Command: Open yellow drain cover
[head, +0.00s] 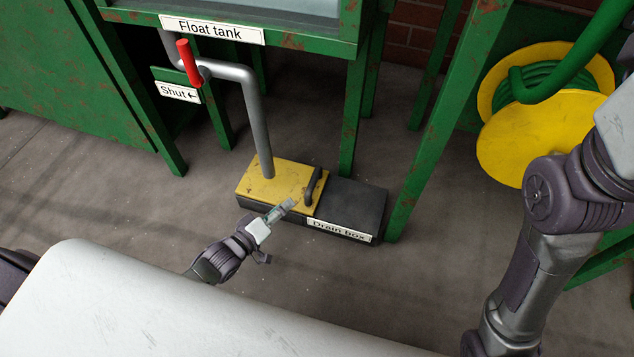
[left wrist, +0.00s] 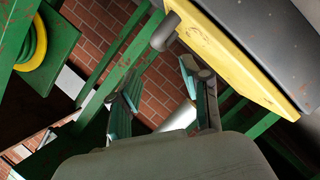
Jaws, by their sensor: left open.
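The yellow drain cover (head: 262,186) lies flat on the left part of the dark drain box (head: 362,200), labelled "Drain box". A dark bar handle (head: 314,186) stands at the cover's right edge. My left gripper (head: 288,207) is open and empty at the cover's front edge, just left of and in front of the handle, not around it. In the left wrist view the spread fingers (left wrist: 162,92) have nothing between them. The cover's yellow edge (left wrist: 238,62) and the handle's end (left wrist: 165,32) show above them. My right gripper is outside the frames.
A grey pipe (head: 255,115) with a red lever (head: 187,63) comes down to the back of the cover. The float tank's green legs (head: 355,120) stand behind the box, and a green post (head: 425,150) stands at its right. A yellow hose reel (head: 510,145) is at right.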

